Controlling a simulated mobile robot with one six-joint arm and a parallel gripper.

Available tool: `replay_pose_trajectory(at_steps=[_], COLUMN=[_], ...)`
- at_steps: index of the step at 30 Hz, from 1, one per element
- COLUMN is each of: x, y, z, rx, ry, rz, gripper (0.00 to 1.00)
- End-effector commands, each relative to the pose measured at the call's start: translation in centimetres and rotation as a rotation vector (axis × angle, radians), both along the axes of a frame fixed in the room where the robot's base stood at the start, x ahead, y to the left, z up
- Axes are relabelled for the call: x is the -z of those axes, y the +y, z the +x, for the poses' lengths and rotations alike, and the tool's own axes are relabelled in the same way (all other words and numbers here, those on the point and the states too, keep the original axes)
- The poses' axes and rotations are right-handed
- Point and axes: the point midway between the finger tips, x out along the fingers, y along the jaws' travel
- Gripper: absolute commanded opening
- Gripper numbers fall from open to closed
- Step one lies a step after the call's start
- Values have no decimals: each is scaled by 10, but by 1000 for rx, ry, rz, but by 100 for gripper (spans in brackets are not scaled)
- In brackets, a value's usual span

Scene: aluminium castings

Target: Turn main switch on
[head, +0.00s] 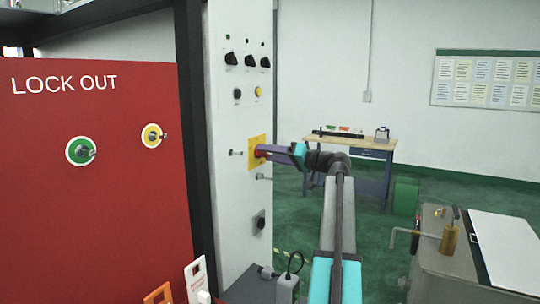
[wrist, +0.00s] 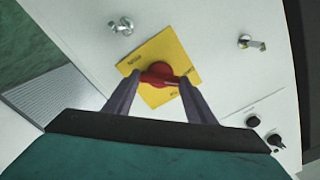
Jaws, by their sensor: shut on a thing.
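The main switch is a red rotary knob (wrist: 157,74) on a square yellow plate (wrist: 165,52), fixed to a white control panel. In the head view the yellow plate (head: 256,153) is on the panel's lower half, with the red knob (head: 260,151) partly hidden by my gripper. My gripper (head: 268,150) reaches the knob from the right. In the wrist view its two fingers (wrist: 160,84) are on either side of the knob's handle, shut on it. The handle lies roughly across the picture there.
The white panel (head: 228,100) carries several black knobs and small latches above and below the switch. A red lock-out board (head: 100,190) stands to the left. A grey cabinet (head: 450,260) is at the lower right, and a workbench (head: 352,147) stands behind.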

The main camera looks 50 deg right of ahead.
Motion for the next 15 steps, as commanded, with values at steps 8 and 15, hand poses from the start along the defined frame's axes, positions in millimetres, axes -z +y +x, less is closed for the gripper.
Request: replay_pose_trajectory(at_steps=[8, 15], x=[-1, -2], y=[0, 0], z=[0, 0], rx=[0, -1], ry=[57, 111], rz=[229, 444], gripper=[28, 28])
